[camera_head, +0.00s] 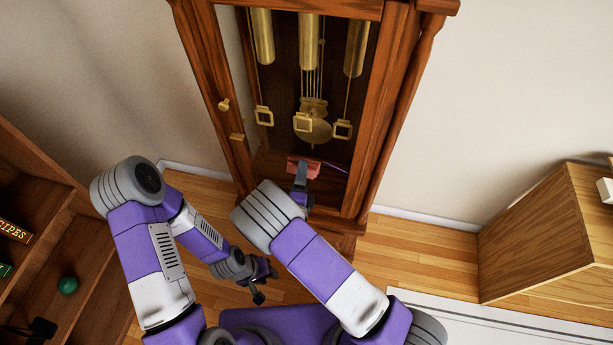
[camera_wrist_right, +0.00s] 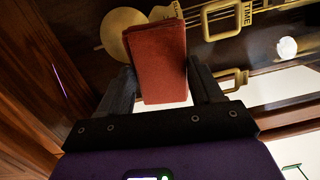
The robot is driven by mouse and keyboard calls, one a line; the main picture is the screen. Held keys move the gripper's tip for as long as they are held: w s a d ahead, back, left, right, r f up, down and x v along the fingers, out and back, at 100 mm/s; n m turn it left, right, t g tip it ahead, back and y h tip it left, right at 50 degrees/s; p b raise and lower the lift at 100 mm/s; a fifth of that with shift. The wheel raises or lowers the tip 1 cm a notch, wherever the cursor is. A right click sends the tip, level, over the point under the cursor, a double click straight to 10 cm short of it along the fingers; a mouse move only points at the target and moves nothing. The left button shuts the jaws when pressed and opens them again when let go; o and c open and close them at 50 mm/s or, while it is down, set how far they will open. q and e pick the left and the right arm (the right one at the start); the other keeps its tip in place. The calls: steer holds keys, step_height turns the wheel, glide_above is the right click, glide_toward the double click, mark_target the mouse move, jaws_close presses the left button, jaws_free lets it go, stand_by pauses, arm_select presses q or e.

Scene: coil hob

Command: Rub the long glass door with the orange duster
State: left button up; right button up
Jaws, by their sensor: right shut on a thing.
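The long glass door (camera_head: 285,130) is the front of a tall wooden clock case, with brass weights and a pendulum behind it. The orange duster (camera_head: 306,166) is a small red-orange block at the lower part of the glass. It fills the middle of the right wrist view (camera_wrist_right: 157,62). My right gripper (camera_head: 300,184) is shut on the duster, with a finger on each side of it. Whether the duster touches the glass I cannot tell. My left gripper (camera_head: 266,286) hangs low over the floor, left of my right forearm, with its fingers apart and empty.
A knob (camera_head: 223,104) sticks out on the door's left frame. A wooden shelf unit (camera_head: 85,270) with books and a green ball (camera_head: 67,285) stands at left. A wooden cabinet (camera_head: 535,235) stands at right. Wood floor (camera_head: 415,245) lies clear between clock and cabinet.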

steer(key=shift+w+a+r, duration=0.1)
steer(key=shift+w+a, duration=0.15)
steer(key=shift+a, duration=0.2)
steer(key=shift+w+a+r, duration=0.1)
steer(key=shift+w+a, duration=0.1)
steer(key=shift+a, duration=0.25)
steer(key=shift+s+a, duration=0.15)
steer(key=shift+s, duration=0.05)
steer(key=shift+s+a+f+p, duration=0.1)
steer(key=shift+s+a+p, duration=0.15)
steer(key=shift+s, duration=0.65)
steer(key=shift+s+a+p, duration=0.15)
steer(key=shift+s+a, duration=0.1)
steer(key=shift+s, duration=0.6)
steer(key=shift+s+a+f+p, duration=0.1)
steer(key=shift+s+a+p, duration=0.15)
steer(key=shift+s, duration=0.65)
steer(key=shift+s, duration=0.1)
steer(key=shift+s+a, duration=0.25)
steer(key=shift+s, duration=0.45)
steer(key=shift+s+a, duration=0.2)
steer(key=shift+s, duration=0.45)
